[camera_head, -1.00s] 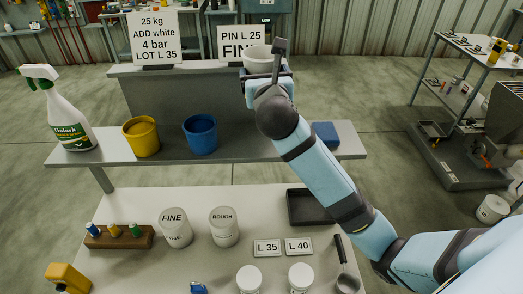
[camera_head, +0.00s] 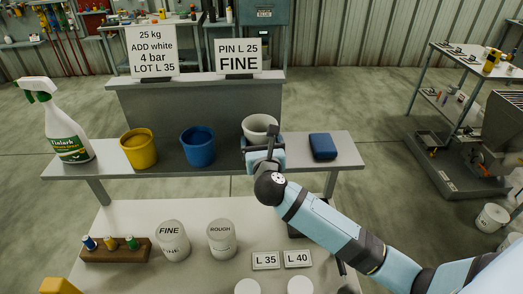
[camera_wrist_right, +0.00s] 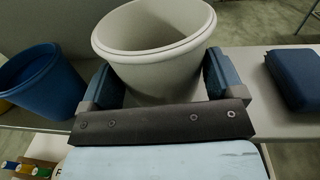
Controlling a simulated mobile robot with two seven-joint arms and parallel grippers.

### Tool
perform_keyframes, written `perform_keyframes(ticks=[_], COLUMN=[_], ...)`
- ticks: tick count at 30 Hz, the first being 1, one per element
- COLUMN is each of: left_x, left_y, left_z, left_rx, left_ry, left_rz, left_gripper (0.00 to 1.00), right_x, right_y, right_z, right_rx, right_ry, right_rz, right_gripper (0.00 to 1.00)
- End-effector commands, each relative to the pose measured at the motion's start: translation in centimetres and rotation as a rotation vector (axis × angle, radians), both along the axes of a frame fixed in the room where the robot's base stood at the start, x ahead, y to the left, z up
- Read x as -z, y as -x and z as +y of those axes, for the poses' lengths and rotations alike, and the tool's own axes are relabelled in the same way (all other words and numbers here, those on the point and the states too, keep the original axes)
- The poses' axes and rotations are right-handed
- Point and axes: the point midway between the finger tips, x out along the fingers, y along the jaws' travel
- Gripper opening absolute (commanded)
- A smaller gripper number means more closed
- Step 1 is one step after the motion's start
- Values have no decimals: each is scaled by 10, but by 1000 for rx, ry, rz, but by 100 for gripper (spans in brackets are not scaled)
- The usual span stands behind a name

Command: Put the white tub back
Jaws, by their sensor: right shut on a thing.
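The white tub (camera_head: 260,126) is at the right part of the raised grey shelf, to the right of the blue tub (camera_head: 198,146) and the yellow tub (camera_head: 138,148). My right gripper (camera_head: 263,146) is shut on it, and in the right wrist view (camera_wrist_right: 160,90) a blue finger pad presses each side of the white tub (camera_wrist_right: 153,40). The tub is upright and looks empty. Its base is hidden behind the gripper, so I cannot tell whether it touches the shelf. My left gripper is not in view.
A blue block (camera_head: 322,147) lies on the shelf (camera_head: 105,166) to the right of the white tub. A spray bottle (camera_head: 66,130) stands at the left end. Below are FINE (camera_head: 174,240) and ROUGH (camera_head: 221,239) jars and L 35 (camera_head: 265,260) and L 40 (camera_head: 298,258) plates.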

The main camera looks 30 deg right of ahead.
Motion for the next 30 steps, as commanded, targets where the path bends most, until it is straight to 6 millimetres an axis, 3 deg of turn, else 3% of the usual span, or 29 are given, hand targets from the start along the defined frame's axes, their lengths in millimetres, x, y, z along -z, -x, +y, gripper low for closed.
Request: perform_keyframes(ticks=[3,6,18,19,20,30], left_x=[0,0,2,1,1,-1], left_y=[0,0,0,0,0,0], left_z=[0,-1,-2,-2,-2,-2], left_rx=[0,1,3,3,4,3], left_ry=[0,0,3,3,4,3], left_rz=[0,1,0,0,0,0], left_gripper=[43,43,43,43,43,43], right_x=[20,27,33,32,31,28], right_y=[0,0,0,0,0,2], right_z=[0,0,0,0,0,1], right_rx=[1,0,0,0,0,0], right_ry=[2,1,-1,0,0,0], right_rz=[4,1,1,1,1,1], right_gripper=[54,54,54,92,99,100])
